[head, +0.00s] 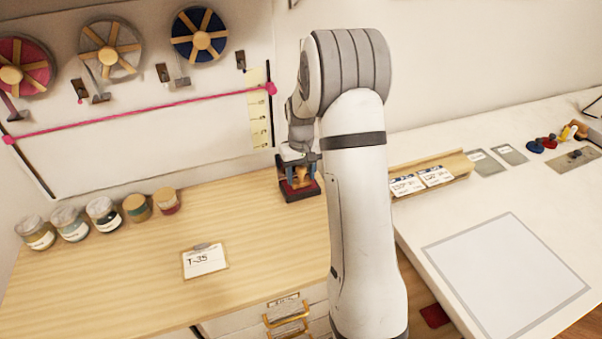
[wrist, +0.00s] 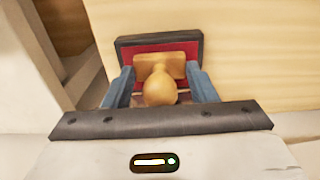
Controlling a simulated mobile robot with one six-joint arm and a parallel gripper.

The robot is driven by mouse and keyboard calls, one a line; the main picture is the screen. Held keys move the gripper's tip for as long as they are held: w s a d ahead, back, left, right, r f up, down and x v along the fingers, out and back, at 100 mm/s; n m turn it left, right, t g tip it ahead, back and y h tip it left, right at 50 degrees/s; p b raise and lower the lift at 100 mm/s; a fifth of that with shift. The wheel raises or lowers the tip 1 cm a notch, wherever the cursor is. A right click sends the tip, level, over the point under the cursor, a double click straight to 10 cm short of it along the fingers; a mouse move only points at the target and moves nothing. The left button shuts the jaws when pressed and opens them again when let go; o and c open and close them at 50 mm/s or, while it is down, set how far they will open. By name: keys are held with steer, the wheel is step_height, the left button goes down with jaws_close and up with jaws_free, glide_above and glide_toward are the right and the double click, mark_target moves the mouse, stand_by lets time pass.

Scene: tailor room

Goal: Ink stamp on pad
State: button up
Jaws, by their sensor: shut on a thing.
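A wooden stamp with a round knob handle (wrist: 160,88) is between the two blue fingers of my gripper (wrist: 160,92) in the wrist view. The gripper is shut on the stamp. The stamp is over the ink pad (wrist: 191,43), a dark-rimmed tray with a red surface; I cannot tell if its face touches the red. In the head view my gripper (head: 299,172) points down at the ink pad (head: 300,195), which sits on the wooden table near its right back edge. The stamp shows there only as a small tan patch.
Several jars (head: 104,215) stand at the left back of the wooden table (head: 120,270). A tag card marked T-35 (head: 205,260) lies in front. A card rack (head: 432,176) and a grey-bordered white mat (head: 506,277) are on the right table. The wooden table's middle is clear.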

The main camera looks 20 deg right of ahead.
steer(key=shift+f, duration=0.35)
steer(key=shift+s+f+b, duration=0.3)
steer(key=shift+f+b, duration=0.2)
steer(key=shift+c, duration=0.3)
stand_by(0.5)
steer(key=shift+w+r+p, duration=0.2)
steer(key=shift+r+p, duration=0.35)
steer(key=shift+r, duration=0.2)
steer(key=shift+w+r+p, duration=0.1)
steer(key=shift+r+p, duration=1.55)
steer(key=shift+r, duration=1.35)
steer(key=shift+f, duration=0.1)
